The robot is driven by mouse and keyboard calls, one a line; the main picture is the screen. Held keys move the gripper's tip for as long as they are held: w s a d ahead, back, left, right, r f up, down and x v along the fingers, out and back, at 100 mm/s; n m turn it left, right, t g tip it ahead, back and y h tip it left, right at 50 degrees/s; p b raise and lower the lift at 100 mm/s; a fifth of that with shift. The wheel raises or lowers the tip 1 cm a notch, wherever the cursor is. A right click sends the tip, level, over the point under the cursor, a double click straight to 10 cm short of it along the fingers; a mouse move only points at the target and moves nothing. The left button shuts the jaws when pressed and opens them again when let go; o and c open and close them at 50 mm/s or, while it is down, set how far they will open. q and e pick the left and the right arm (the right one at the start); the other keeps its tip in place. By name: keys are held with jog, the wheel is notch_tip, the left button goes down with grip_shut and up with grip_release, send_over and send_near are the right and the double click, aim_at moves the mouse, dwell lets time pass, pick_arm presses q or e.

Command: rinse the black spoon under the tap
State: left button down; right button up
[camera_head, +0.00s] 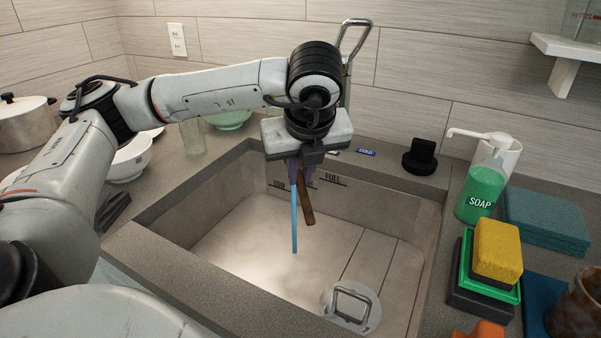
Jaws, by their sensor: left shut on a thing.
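My left gripper (301,178) points down over the sink (230,235), with its fingers shut. A slim brown piece (306,205) slants down from between the fingers, likely part of the spoon; no black part of it can be made out. A thin straight blue stream of water (294,222) runs down beside this piece, to its left; I cannot tell if they touch. The metal tap (356,32) rises behind my left wrist, which hides its lower part and outlet. My right gripper is not in view.
A drain cover with a handle (350,306) lies in the sink floor. To the right stand a green soap bottle (483,190), a yellow sponge (498,250) on a green one, and teal cloths (547,220). Bowls (131,160), a glass (192,137) and a pot (27,125) stand at left.

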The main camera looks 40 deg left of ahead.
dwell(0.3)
pick_arm(q)
jog(key=shift+w+d+b, duration=0.35)
jog(key=shift+w, duration=0.15)
jog(key=shift+s, duration=0.15)
jog(key=shift+s+a+b, duration=0.35)
jog(key=shift+s+b, duration=0.05)
jog(key=shift+b, duration=0.1)
jog(key=shift+w+d, duration=0.1)
jog(key=shift+w, duration=0.05)
jog(key=shift+w+d, duration=0.25)
jog(key=shift+w, duration=0.1)
jog(key=shift+d, duration=0.1)
